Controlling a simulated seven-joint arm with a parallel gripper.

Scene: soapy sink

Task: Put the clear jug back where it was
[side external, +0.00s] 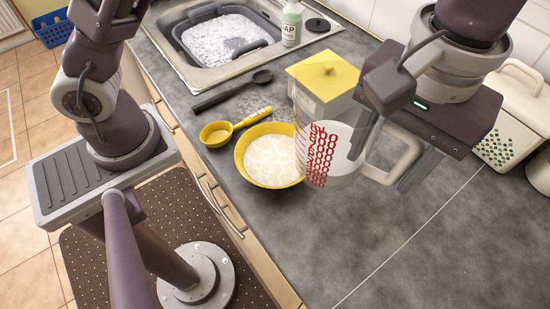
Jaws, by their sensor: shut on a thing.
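The clear jug (332,150) has red measuring marks and a pale handle (404,150) on its right side. It is upright or nearly so, just right of a yellow bowl (241,160) of white, foamy contents, and overlaps the bowl's right rim in the picture. My gripper (388,157) comes down from above and is shut on the jug at the handle side; the exact contact is partly hidden. I cannot tell whether the jug's base touches the counter.
A yellow lidded box (322,80) stands behind the jug. A yellow scoop (216,134) and a dark spoon (232,90) lie left. The soapy sink (180,55) and soap bottle (292,25) are at the back. A dotted white container (505,130) stands right. The front-right counter (390,250) is clear.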

